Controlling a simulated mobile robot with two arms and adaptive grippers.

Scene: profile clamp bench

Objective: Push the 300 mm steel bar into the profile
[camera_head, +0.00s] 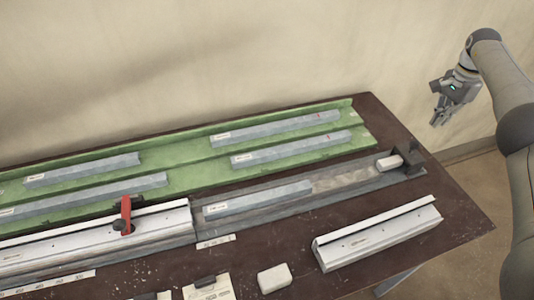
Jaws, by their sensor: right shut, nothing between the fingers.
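A grey steel bar (258,200) with a small white label lies in the dark guide channel (345,181), which runs across the bench. I cannot read its length. The pale aluminium profile (70,240) lies at the left, in line with the channel. The bar's left end is close to the profile's right end; whether it is inside is too small to tell. A red and black clamp (125,218) sits on the profile. My right gripper (437,122) is shut and empty, raised beyond the bench's right end, far from the bar. My left gripper is not in view.
A green tray (190,178) behind holds several other steel bars. A pale block (390,162) sits in the channel's right end by a dark end stop (409,155). A separate profile piece (378,236) and a white block (274,278) lie in front.

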